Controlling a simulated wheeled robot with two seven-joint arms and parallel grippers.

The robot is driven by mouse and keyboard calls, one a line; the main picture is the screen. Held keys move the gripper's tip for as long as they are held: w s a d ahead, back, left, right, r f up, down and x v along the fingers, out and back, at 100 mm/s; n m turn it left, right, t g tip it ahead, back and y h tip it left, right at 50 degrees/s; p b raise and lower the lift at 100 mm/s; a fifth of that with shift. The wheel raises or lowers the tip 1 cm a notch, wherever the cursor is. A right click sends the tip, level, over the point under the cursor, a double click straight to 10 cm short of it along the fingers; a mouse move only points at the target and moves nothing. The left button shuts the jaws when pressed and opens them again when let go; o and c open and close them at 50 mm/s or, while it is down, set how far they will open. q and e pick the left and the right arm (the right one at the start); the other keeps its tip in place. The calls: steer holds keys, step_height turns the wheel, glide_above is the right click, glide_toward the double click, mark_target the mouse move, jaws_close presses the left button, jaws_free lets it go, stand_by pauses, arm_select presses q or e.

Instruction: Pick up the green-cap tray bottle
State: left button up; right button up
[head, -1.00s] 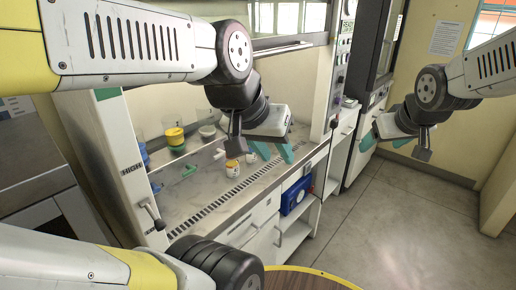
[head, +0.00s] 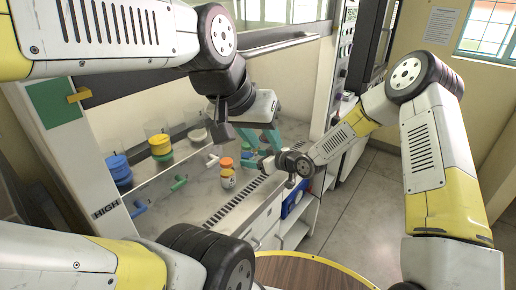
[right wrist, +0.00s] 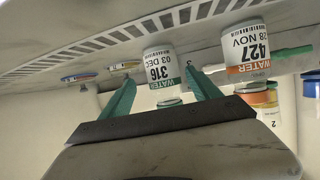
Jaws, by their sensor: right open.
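The green-cap bottle (right wrist: 158,68) has a white label reading WATER 316 with a green band, and appears upside down in the right wrist view. It stands between and just beyond the teal fingers of my right gripper (right wrist: 160,77), which is open; contact cannot be told. In the head view this bottle (head: 247,160) is small and partly hidden near the right gripper. An orange-cap bottle (head: 227,172) stands beside it, labelled WATER 427 in the right wrist view (right wrist: 245,50).
The bottles stand on the hood's worktop (head: 205,198), behind a slotted grille. A round wooden table (head: 310,270) is in front.

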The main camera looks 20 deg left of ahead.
mark_target(242, 157)
steer(key=x, duration=0.7)
steer(key=shift+s+a, duration=0.15)
steer(key=shift+a, duration=0.1)
